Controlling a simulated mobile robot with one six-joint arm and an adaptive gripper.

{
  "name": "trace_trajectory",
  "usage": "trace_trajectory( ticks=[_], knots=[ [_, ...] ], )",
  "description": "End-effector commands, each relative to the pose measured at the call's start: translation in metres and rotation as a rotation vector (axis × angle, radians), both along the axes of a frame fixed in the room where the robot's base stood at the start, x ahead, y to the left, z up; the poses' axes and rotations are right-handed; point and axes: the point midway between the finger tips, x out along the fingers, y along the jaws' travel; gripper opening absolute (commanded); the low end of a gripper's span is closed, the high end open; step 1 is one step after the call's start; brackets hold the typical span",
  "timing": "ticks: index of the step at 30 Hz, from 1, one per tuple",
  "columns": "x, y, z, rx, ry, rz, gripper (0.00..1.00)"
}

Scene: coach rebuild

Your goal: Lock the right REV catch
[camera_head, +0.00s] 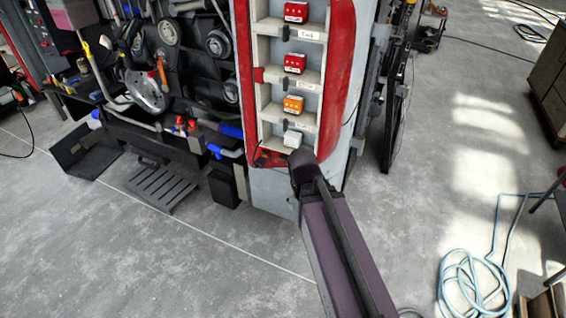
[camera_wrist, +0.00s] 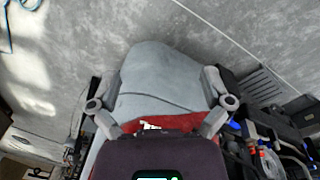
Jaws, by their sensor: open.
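A tall cabinet (camera_head: 338,70) with a red frame and pale shelves stands in front of me. Small dark tabs (camera_head: 285,33) sit by the shelves; I cannot tell which part is the right REV catch.
A dark panel with wheels and hoses (camera_head: 165,55) stands left of the cabinet, with a black slatted pedal (camera_head: 163,188) on the floor. A dark rack (camera_head: 397,100) is close on the right. A blue hose (camera_head: 470,278) lies coiled at right. Floor between is clear.

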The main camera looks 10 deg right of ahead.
Motion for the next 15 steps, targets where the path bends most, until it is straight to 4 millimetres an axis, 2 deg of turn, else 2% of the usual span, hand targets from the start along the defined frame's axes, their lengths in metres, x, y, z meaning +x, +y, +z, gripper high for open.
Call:
trace_trajectory(
  ticks=[1,6,15],
  knots=[
    [0.005,-0.002,-0.013,-0.031,-0.018,-0.022,1.0],
    [0.025,-0.01,-0.036,-0.175,-0.117,-0.128,1.0],
    [0.07,-0.017,-0.064,-0.417,-0.415,-0.307,1.0]
  ],
)
